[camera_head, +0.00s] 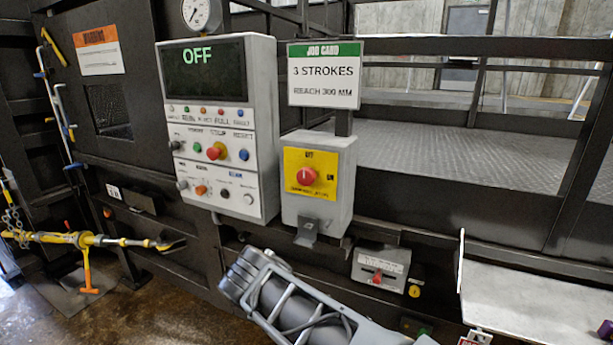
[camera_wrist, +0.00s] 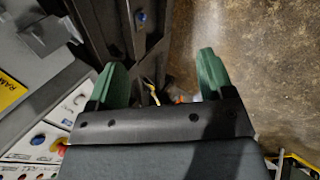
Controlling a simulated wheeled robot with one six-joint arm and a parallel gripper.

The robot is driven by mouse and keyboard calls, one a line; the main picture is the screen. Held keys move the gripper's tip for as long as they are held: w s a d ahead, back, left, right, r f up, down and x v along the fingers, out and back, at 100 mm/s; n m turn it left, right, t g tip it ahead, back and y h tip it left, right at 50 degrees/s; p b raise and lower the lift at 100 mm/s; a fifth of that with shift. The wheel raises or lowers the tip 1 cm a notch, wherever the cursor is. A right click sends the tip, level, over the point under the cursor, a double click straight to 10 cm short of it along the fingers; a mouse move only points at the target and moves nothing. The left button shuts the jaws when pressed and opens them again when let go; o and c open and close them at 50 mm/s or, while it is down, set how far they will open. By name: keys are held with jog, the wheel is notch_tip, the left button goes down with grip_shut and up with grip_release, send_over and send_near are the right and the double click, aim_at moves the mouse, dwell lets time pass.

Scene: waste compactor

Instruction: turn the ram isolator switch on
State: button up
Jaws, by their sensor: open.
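The ram isolator switch is a red rotary knob (camera_head: 306,176) on a yellow plate (camera_head: 324,160) on a grey box (camera_head: 318,218), in the middle of the head view. Small markings sit above and to the right of the knob, too small to read surely. A metal bracket (camera_head: 308,232) hangs at the box's lower front. In the wrist view a yellow plate lettered "RAM" (camera_wrist: 9,92) shows at the left edge; the knob is out of that view. My gripper (camera_wrist: 160,70) has two green fingers apart with nothing between them, and points past the panel towards the floor.
A control panel (camera_head: 262,130) with buttons and a display reading "OFF" (camera_head: 197,56) stands left of the box. A job card (camera_head: 324,75) is above it. A small lever unit (camera_head: 380,268) and a pale shelf (camera_head: 530,300) lie lower right. A yellow tool (camera_head: 75,238) is far left.

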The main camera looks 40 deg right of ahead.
jog(key=w+d+r+n+t+h, duration=0.2)
jog(key=w+d+r+n+h, duration=0.35)
jog(key=r+n, duration=0.3)
jog(key=n+t+h, duration=0.2)
jog(key=n+h, duration=0.3)
jog(key=n, duration=0.1)
send_near(304, 177)
jog(key=shift+n, duration=0.25)
jog(key=p+x, duration=0.1)
jog(key=x, duration=0.7)
jog(key=shift+w+d+r+p, duration=0.1)
jog(key=shift+d+r+p, duration=0.05)
jog(key=shift+d+p, duration=0.25)
jog(key=shift+w+d, duration=0.3)
jog(key=shift+d, duration=0.2)
jog(key=shift+c, duration=0.4)
jog(key=c, duration=0.8)
